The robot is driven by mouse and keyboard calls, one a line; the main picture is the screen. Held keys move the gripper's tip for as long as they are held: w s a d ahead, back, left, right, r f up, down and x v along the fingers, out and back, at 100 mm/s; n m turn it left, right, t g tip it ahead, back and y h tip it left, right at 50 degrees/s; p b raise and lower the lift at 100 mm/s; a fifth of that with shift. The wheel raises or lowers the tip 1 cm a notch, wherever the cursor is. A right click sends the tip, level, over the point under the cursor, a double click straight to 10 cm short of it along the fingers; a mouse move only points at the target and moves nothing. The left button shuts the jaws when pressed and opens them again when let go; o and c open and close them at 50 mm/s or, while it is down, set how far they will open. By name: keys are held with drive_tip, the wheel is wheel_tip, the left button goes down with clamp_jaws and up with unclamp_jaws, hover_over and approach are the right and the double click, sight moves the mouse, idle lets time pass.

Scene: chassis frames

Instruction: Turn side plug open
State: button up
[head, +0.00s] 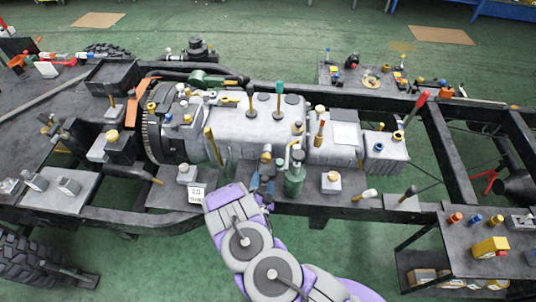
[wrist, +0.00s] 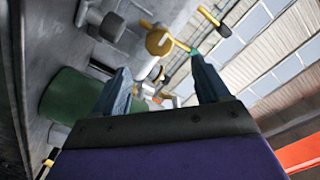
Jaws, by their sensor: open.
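The grey gearbox-like housing (head: 255,125) lies along the middle of the black chassis frame, with several plugs, caps and levers on it. I cannot tell for sure which is the side plug. My gripper (head: 264,172) is at the near side of the housing, left of a green cylinder (head: 295,178). In the wrist view my gripper (wrist: 158,66) has its two fingers spread apart, with nothing clasped between them. A round yellow knob (wrist: 158,41) on a grey part shows just beyond the fingertips, roughly between them. The gripper and knob appear apart.
A green cylinder also shows left of my fingers in the wrist view (wrist: 72,108). A small block with a yellow cap (head: 331,181) stands to the right. A side shelf (head: 480,255) holds more fittings.

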sight(268, 154)
drive_tip(key=w, duration=1.2)
drive_tip(key=shift+w+d+p, duration=0.3)
drive_tip(key=shift+w+p, duration=0.1)
drive_tip(key=shift+w+a+f, duration=0.1)
drive_tip(key=shift+w, duration=0.45)
drive_tip(key=shift+c, duration=0.3)
drive_tip(key=c, duration=1)
